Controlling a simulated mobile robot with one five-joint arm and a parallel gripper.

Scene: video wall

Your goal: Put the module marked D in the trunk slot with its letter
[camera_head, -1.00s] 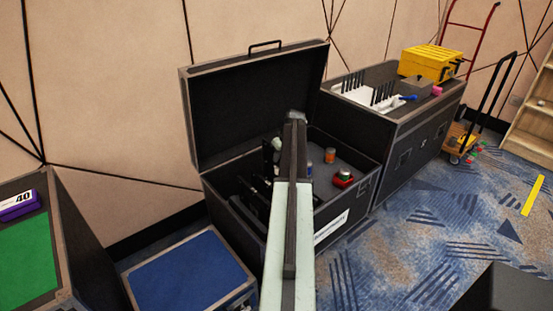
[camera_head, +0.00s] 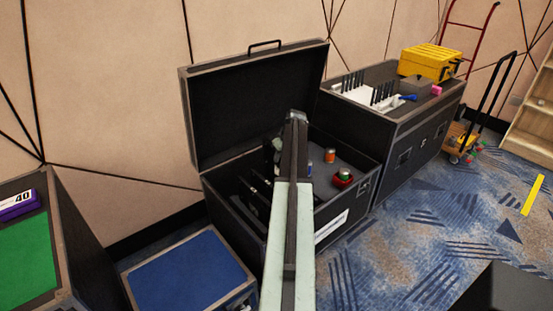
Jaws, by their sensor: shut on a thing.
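The open black trunk (camera_head: 233,222) stands in the middle, its lid up against the wall side. Its left part holds a row of dark slots with thin light edges (camera_head: 255,190); no slot letters can be read. My arm reaches over the trunk and covers part of its inside. My gripper (camera_head: 273,152) hangs down inside the trunk just left of the arm's end, mostly hidden by the arm. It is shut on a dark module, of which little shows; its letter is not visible.
A blue-topped case (camera_head: 188,275) is in front left. A black case (camera_head: 420,137) with a white rack and yellow box (camera_head: 431,62) stands right.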

